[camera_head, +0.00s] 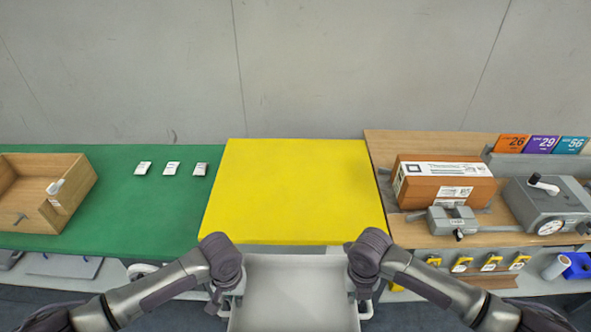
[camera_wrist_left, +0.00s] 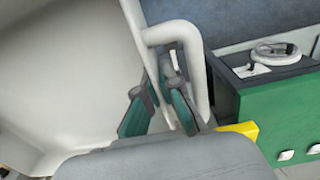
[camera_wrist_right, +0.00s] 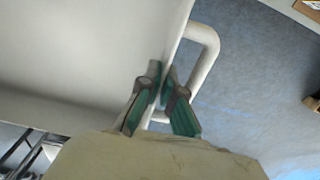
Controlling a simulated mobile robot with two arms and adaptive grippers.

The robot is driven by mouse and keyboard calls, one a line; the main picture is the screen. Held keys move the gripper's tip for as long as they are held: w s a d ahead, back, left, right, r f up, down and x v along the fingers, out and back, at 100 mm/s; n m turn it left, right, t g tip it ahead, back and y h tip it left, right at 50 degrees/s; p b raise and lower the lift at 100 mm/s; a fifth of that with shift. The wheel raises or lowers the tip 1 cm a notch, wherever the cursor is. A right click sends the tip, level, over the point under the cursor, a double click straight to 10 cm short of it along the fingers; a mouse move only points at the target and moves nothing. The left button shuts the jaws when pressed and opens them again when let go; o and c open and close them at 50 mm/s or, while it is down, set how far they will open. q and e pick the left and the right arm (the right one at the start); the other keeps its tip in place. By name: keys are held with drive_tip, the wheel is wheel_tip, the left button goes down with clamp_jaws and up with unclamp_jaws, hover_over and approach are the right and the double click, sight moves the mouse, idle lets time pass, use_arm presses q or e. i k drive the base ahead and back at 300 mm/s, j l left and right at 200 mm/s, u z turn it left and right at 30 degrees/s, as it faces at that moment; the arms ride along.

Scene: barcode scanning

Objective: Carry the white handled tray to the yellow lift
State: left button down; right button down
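The white handled tray (camera_head: 295,297) is at the bottom middle of the head view, held in front of the yellow lift (camera_head: 295,190). The tray looks empty, and its near end is cut off by the picture edge. The yellow lift's top is flat and bare. My left gripper (camera_wrist_left: 162,88) is shut on the tray's left handle side, one finger inside the wall and one at the white handle (camera_wrist_left: 200,75). My right gripper (camera_wrist_right: 163,85) is shut on the tray's right side, its fingers either side of the rim beside the handle (camera_wrist_right: 207,60). In the head view my wrists hide both fingertips.
A green table (camera_head: 140,205) left of the lift holds three small white items (camera_head: 171,168) and a wooden box (camera_head: 70,208). A wooden bench (camera_head: 400,150) on the right carries a cardboard box (camera_head: 440,182) and a grey machine (camera_head: 548,205). A wall stands behind.

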sight(288, 195)
drive_tip(key=i, duration=1.35)
